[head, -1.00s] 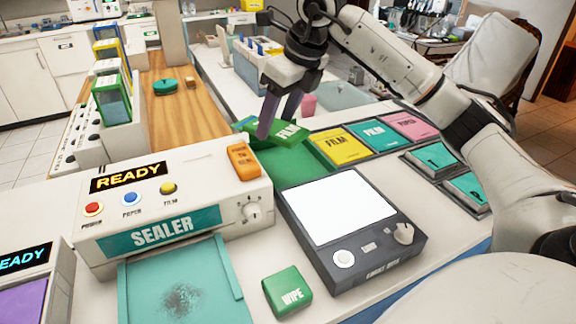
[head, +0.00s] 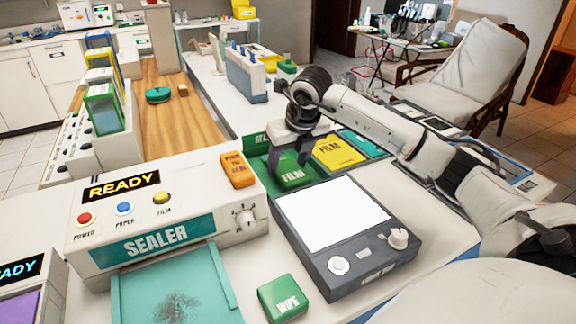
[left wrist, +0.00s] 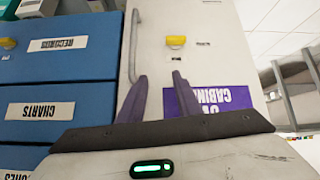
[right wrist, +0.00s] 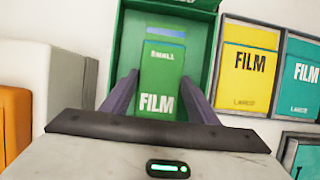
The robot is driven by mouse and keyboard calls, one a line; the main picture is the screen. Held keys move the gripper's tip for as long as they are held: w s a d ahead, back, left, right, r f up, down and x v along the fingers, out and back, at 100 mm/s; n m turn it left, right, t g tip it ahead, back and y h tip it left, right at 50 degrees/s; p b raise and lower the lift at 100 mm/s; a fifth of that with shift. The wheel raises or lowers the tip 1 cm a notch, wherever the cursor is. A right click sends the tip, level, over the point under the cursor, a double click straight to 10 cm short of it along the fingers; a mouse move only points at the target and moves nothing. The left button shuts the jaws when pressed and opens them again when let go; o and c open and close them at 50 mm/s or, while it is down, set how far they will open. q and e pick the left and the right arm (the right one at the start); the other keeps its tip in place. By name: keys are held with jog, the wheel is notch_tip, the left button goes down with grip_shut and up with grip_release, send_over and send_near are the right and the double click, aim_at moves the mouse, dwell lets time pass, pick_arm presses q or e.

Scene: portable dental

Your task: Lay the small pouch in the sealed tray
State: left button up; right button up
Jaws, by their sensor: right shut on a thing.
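The small pouch (head: 293,176) is a green block marked FILM; the right wrist view (right wrist: 163,80) also shows SMALL on it. My right gripper (head: 291,160) reaches down from above with its fingers on either side of the pouch, shut on it. The green tray (head: 257,158), its label partly hidden and starting SE, lies around the pouch. The pouch looks level within the tray's walls; whether it touches the floor I cannot tell. My left gripper (left wrist: 160,92) shows only in its wrist view, fingers apart and empty, facing a cabinet.
A yellow FILM tray (head: 338,152) adjoins the green tray on the right, with a teal one (head: 365,143) beyond. A light box (head: 345,235) lies in front. The sealer (head: 165,215) stands to the left, and a green WIPE block (head: 284,298) lies near the front.

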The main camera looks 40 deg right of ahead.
jog(key=shift+f, duration=0.45)
jog(key=o, duration=1.2)
jog(key=shift+f, duration=0.1)
jog(key=shift+c, duration=0.2)
jog(key=v, duration=1.2)
